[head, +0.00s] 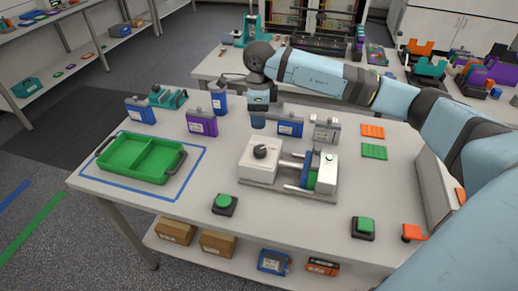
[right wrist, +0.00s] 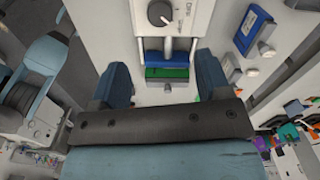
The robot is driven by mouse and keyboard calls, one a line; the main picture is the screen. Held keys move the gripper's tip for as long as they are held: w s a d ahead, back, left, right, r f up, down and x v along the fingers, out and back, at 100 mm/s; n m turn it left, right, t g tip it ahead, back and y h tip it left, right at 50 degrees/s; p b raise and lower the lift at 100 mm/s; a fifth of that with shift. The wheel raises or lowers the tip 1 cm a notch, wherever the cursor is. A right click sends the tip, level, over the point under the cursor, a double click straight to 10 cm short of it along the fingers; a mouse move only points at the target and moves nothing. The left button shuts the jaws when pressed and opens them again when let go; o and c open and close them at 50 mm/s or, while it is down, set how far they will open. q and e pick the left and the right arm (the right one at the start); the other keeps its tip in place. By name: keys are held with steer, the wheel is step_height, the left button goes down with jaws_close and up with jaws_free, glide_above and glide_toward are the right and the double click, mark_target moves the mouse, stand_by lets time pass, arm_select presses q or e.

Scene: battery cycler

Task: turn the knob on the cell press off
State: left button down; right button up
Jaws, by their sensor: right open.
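The cell press (head: 258,175) is a white box on the bench, with rods, a blue plate and a green block on its right side. Its dark round knob (head: 260,151) sits on top of the box. In the right wrist view the knob (right wrist: 160,13) shows at the top edge, with a small label beside it. My right gripper (head: 259,120) points down, above and behind the knob and apart from it. In the right wrist view its two fingers (right wrist: 163,80) are spread with nothing gripped. My left gripper is not in view.
A green tray (head: 172,176) lies at the left inside blue tape. Blue and purple cells (head: 202,123) stand behind the press. Green buttons (head: 225,202) are near the front edge. Orange and green pads (head: 373,151) lie at the right. The bench front between the buttons is clear.

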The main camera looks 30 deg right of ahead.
mark_target(259, 149)
step_height(259, 149, down, 14)
steer(key=shift+r+p, duration=0.2)
steer(key=shift+p, duration=1.05)
steer(key=shift+c, duration=0.4)
steer(key=c, duration=0.8)
